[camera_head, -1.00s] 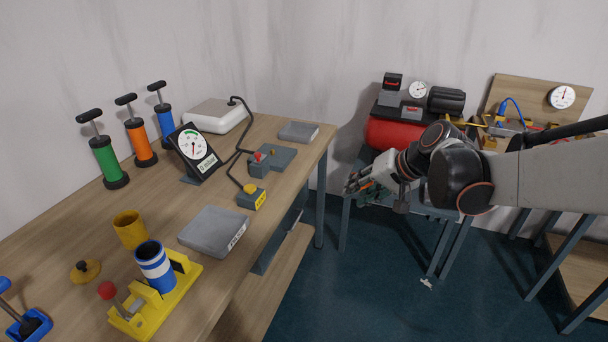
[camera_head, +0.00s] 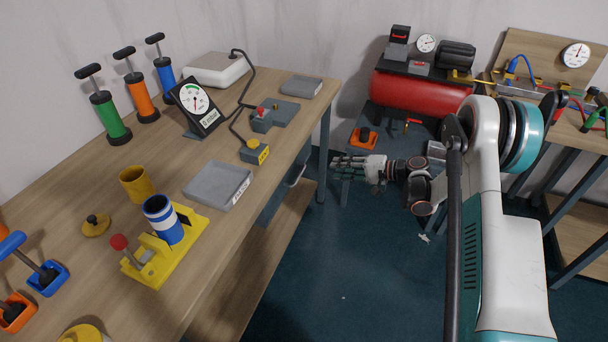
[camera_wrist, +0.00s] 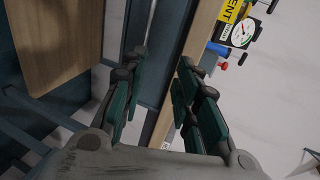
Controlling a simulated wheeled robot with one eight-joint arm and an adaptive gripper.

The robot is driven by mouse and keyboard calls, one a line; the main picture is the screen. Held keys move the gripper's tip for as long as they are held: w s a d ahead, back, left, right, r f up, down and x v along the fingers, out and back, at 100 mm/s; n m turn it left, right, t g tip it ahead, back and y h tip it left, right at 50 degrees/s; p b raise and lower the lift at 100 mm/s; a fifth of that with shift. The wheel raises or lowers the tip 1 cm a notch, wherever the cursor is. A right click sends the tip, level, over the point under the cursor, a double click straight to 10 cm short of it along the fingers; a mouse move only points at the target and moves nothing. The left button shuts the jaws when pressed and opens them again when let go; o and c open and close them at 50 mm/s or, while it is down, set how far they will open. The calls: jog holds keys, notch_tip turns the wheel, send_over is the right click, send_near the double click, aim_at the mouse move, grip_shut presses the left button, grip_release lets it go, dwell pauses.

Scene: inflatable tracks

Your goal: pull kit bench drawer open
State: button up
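The wooden kit bench (camera_head: 105,180) fills the left of the head view. Its dark drawer (camera_head: 272,208) sits under the top along the right edge, with a light handle (camera_head: 297,174) near the far end. The drawer looks closed, though the arm's angle and the bench edge hide much of it. My gripper (camera_head: 338,165) is just right of the bench edge, pointing left, apart from the handle. In the wrist view my gripper (camera_wrist: 158,75) has its fingers spread with nothing between them. The dark drawer front (camera_wrist: 158,45) and bench edge (camera_wrist: 190,55) show beyond; the handle is not clear there.
A grey tray (camera_head: 218,186) and a yellow fixture (camera_head: 165,250) with a striped cylinder stand on the bench. A red tank (camera_head: 418,92) stands on a dark table behind my arm. A wooden lower shelf (camera_head: 255,265) lies under the bench. The floor between is clear.

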jog(key=w+a+f+b, duration=0.2)
jog(key=a+f, duration=0.1)
jog(key=a, duration=0.3)
jog(key=w+a+f+y+b, duration=0.1)
jog(key=w+a+f+b, duration=0.1)
jog(key=a+f, duration=0.2)
jog(key=shift+a, duration=1.25)
grip_shut()
